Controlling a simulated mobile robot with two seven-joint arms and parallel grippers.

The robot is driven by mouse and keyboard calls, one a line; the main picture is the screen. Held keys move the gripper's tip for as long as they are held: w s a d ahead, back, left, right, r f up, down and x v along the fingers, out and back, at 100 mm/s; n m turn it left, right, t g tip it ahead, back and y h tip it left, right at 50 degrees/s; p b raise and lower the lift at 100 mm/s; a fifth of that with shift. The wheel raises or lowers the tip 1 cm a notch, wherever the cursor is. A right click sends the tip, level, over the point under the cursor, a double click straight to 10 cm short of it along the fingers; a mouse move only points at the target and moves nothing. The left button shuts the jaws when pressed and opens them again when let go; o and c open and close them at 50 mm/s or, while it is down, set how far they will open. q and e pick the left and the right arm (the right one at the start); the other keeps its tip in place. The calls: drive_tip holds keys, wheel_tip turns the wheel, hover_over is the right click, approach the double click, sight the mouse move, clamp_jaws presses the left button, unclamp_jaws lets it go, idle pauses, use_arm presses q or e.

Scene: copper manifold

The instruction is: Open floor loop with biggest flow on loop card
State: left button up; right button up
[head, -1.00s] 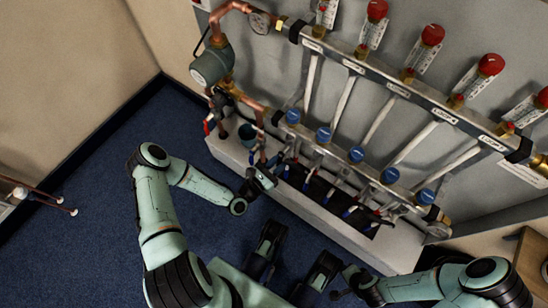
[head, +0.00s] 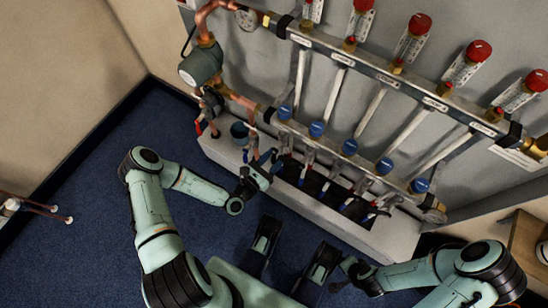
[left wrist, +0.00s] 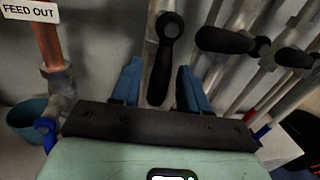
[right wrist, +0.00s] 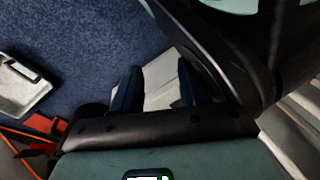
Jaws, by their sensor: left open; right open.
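The copper and steel manifold stands at the wall, with a row of red-capped flow gauges (head: 412,38) on the upper bar and blue caps (head: 317,129) on the lower bar. The gauge readings are too small to tell. My left gripper (head: 260,176) is at the manifold's lower left, open. In the left wrist view, a black lever handle (left wrist: 163,70) hangs down between its blue fingers (left wrist: 160,88), apparently ungripped. A second black lever (left wrist: 228,40) and a third (left wrist: 296,57) lie crosswise to the right. My right gripper (head: 352,272), also in the right wrist view (right wrist: 158,88), is open and empty.
A white card (head: 516,158) is under the manifold's right end; its text is unreadable. A teal bucket (head: 240,130) stands by the FEED OUT pipe (left wrist: 47,45). A pale ledge (head: 390,235) runs below the pipes. A wooden table (head: 528,240) is at right. Blue carpet is clear at left.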

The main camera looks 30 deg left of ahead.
use_arm(q)
drive_tip(key=p+v, duration=0.1)
drive_tip(key=v, duration=1.2)
drive_tip(key=shift+p, duration=0.4)
use_arm(e)
drive_tip(key=shift+t, duration=0.7)
drive_tip(key=w+r, duration=0.3)
drive_tip(key=shift+w+a+r, duration=0.15)
drive_tip(key=shift+w+a, duration=0.1)
drive_tip(key=shift+w, duration=0.1)
